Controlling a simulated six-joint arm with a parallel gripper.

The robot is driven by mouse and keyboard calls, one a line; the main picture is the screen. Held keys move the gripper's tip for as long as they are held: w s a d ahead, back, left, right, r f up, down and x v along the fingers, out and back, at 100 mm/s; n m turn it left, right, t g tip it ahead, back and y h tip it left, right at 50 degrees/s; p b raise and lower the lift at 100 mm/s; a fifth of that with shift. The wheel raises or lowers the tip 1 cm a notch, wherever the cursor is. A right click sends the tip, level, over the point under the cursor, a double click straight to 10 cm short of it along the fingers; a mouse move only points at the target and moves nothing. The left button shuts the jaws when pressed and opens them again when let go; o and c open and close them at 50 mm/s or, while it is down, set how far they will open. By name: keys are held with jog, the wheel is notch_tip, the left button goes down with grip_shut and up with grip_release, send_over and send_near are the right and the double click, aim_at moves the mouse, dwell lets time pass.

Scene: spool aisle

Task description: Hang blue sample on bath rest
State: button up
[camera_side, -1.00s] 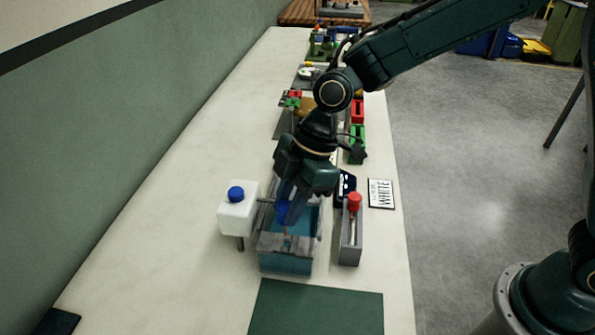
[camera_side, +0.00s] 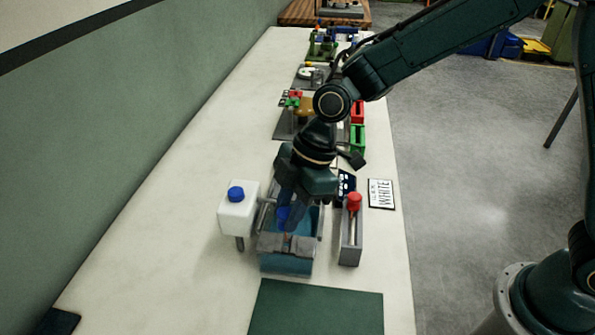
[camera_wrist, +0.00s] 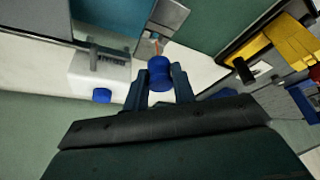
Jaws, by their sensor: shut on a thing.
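The blue sample (camera_side: 283,215) is a small blue piece held between the fingertips of my gripper (camera_side: 287,212). In the wrist view the blue sample (camera_wrist: 160,74) sits between both fingers, with a thin orange piece beyond it. The bath (camera_side: 286,263) is a blue-walled open tub on the bench below my gripper. The grey bath rest (camera_side: 299,244) crosses its near end, and the sample is just behind it in the picture. Whether they touch cannot be told. My fingers and wrist hide part of the bath's interior.
A white bottle (camera_side: 238,213) with a blue cap stands close on the bath's left. A grey holder (camera_side: 350,246) with a red-topped tool stands close on its right. A green mat (camera_side: 315,310) lies in front. A "WHITE" card (camera_side: 381,194) lies right. The bench's left side is clear.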

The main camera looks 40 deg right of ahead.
jog(key=shift+f, duration=0.55)
jog(key=shift+f, duration=0.35)
jog(key=shift+f, duration=0.7)
jog(key=shift+f, duration=0.35)
jog(key=shift+f, duration=0.35)
jog(key=shift+f, duration=0.25)
jog(key=o, duration=1)
jog(key=shift+o, duration=0.2)
jog(key=shift+r, duration=0.1)
